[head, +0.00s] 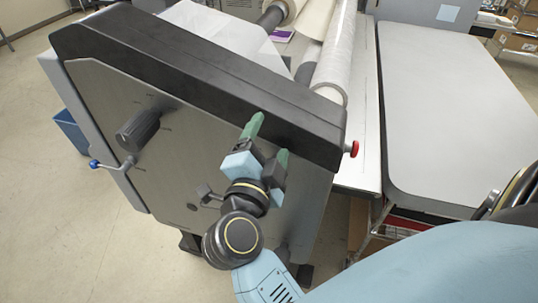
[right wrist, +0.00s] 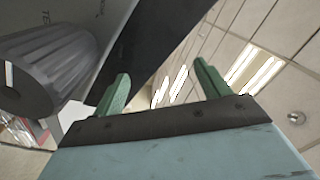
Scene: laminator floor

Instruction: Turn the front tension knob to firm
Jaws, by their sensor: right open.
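A large black ribbed knob (head: 138,130) sits on the grey side panel (head: 105,100) of the laminator, with small marks around it. Its labels are too small to read in the head view. The knob also shows large at the left of the right wrist view (right wrist: 48,75). My right gripper (head: 269,140) is open and empty, with green fingers, in front of the panel's right part. It is apart from the knob, to its right in the head view. In the right wrist view the gap between the fingers (right wrist: 160,86) is empty. My left gripper is out of view.
A crank with a blue end (head: 95,164) projects below the knob. A small dark lever (head: 205,192) sits beside my right wrist. A grey table (head: 450,110) stands right; a blue bin (head: 70,131) stands left.

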